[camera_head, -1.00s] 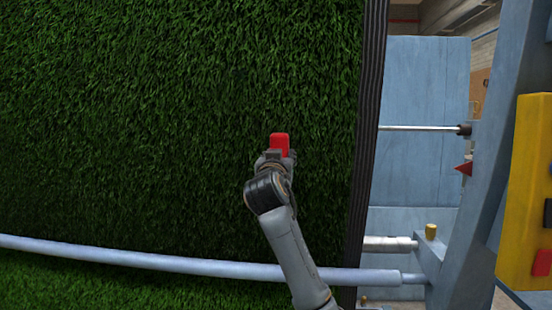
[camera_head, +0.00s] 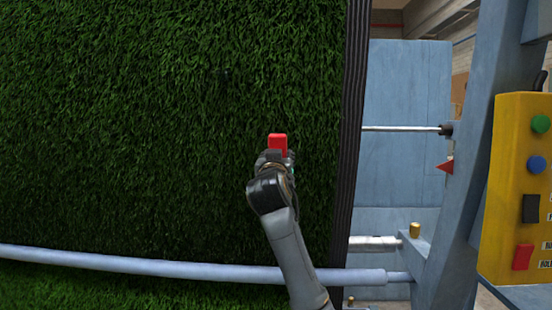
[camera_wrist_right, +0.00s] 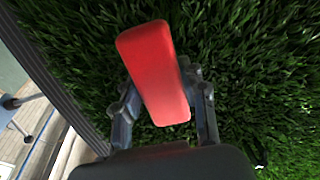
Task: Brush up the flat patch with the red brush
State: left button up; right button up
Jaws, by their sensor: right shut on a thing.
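The red brush (camera_head: 278,142) is in my right gripper (camera_head: 275,158), in front of the upright green turf (camera_head: 150,120). In the right wrist view the red brush (camera_wrist_right: 155,70) sits between the two fingers of my right gripper (camera_wrist_right: 165,105), which is shut on it. The brush's far side faces the turf, and its bristles are hidden. I cannot tell whether it touches the grass. A slightly darker stretch of turf shows around the brush, but no clear flat patch edge can be made out. My left gripper is not in view.
A dark ribbed edge (camera_head: 346,150) bounds the turf on the right. A pale horizontal bar (camera_head: 150,266) crosses low in front of it. A blue frame (camera_head: 480,130) and a yellow control box (camera_head: 515,190) with buttons stand at the right.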

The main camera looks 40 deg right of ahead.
jog(key=shift+s+a+f, duration=0.2)
jog(key=shift+a+f, duration=0.05)
jog(key=shift+a, duration=0.05)
pick_arm(q)
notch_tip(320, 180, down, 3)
jog(key=b, duration=0.2)
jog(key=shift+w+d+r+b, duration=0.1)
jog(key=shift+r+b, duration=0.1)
jog(key=shift+b, duration=0.1)
pick_arm(e)
jog(key=v, duration=0.7)
jog(key=shift+f, duration=0.3)
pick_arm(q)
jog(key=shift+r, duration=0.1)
pick_arm(e)
jog(key=shift+r, duration=0.15)
